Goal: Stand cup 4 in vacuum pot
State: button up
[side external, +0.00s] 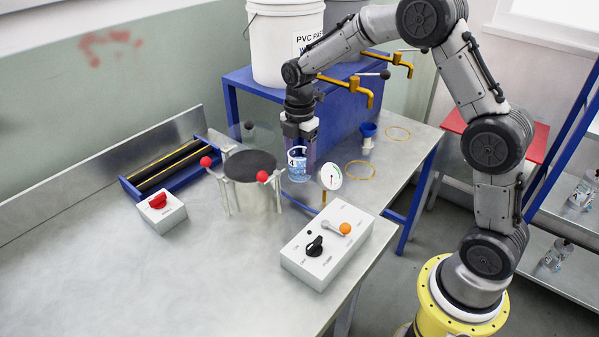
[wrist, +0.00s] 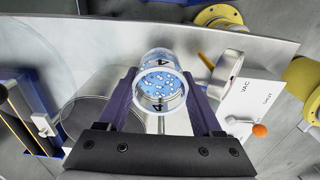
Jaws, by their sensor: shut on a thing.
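Cup 4 (side external: 298,173) is a clear cup with a black "4" on it and blue, bubbly contents. My gripper (side external: 299,154) is shut on it, and the cup looks upright. In the wrist view the cup (wrist: 162,84) sits between the two purple fingers of my gripper (wrist: 163,100). The vacuum pot (side external: 252,197) is a round metal vessel with a dark round top and red-knobbed clamps. It is just left of the cup in the side view. Its dark round top (wrist: 88,112) shows at the left in the wrist view. I cannot tell the cup's height above the bench.
A dial gauge (side external: 330,177) stands close to the right of the cup. A white valve box (side external: 318,262) with an orange-balled lever is in front. A red-knobbed box (side external: 160,210) and a blue roller tray (side external: 174,170) lie left. The front-left bench is clear.

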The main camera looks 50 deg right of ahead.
notch_tip(320, 180, up, 5)
jog(key=w+a+r, duration=0.1)
jog(key=w+a, duration=0.7)
jog(key=a, duration=0.1)
jog(key=shift+s+f, duration=0.1)
jog(key=shift+f, duration=4.9)
jog(key=shift+f, duration=0.1)
jog(key=o, duration=1.5)
jog(key=shift+c, duration=0.2)
